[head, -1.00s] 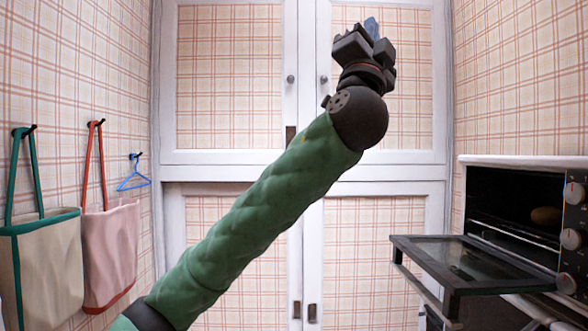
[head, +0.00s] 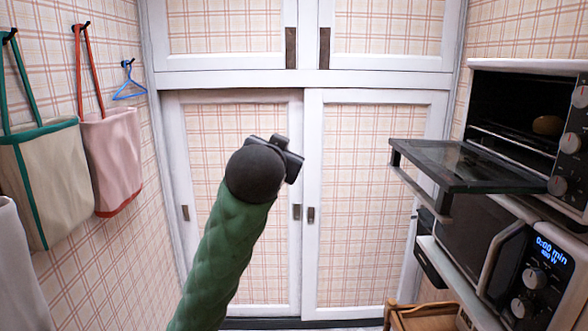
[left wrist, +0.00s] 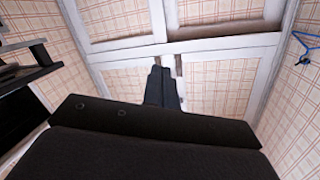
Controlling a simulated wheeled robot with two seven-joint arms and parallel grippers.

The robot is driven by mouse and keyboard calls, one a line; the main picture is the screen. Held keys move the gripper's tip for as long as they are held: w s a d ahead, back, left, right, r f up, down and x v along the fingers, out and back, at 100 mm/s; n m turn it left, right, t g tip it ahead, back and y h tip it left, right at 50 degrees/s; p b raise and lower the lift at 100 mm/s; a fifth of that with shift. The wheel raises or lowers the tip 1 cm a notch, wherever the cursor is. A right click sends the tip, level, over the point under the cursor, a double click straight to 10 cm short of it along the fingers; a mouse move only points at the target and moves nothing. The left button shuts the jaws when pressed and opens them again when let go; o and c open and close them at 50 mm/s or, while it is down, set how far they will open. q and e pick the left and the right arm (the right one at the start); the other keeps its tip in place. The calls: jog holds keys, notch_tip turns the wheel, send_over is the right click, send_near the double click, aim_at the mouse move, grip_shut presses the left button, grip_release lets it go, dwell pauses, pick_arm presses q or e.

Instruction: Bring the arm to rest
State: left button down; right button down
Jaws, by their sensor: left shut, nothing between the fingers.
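My left arm, in a green quilted sleeve, rises from the bottom of the head view. My left gripper (head: 286,152) is at its end, in front of the lower cupboard doors and mostly hidden behind the round dark wrist joint. In the left wrist view my left gripper (left wrist: 161,72) shows its two dark fingers together with nothing between them. It is in free air, touching nothing that I can see. My right gripper is in neither view.
A toaster oven (head: 500,67) with its door (head: 455,165) down stands at right, a round brown item inside. A microwave (head: 470,232) is below it. Bags (head: 112,160) and a blue hanger (head: 128,85) hang at left. The space before the cupboard (head: 375,200) is clear.

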pick_arm(q)
jog(key=s+a+f+n+g, duration=0.1)
jog(key=s+a+f+g, duration=0.3)
jog(key=f, duration=0.9)
jog(key=s+a+f+n+g, duration=0.15)
jog(key=s+f, duration=0.45)
jog(key=f, duration=0.7)
jog(key=s+a+f+g, duration=0.2)
jog(key=s+a+f, duration=0.25)
jog(key=f, duration=0.95)
jog(key=s+f+g, duration=0.3)
jog(key=s+f, duration=0.8)
jog(key=s, duration=0.2)
jog(key=s+a+f+n+g, duration=0.1)
jog(key=s+f+g, duration=0.3)
jog(key=s+f, duration=0.8)
jog(key=shift+s+a+y, duration=0.3)
jog(key=shift+s+y, duration=0.1)
jog(key=shift+s, duration=0.8)
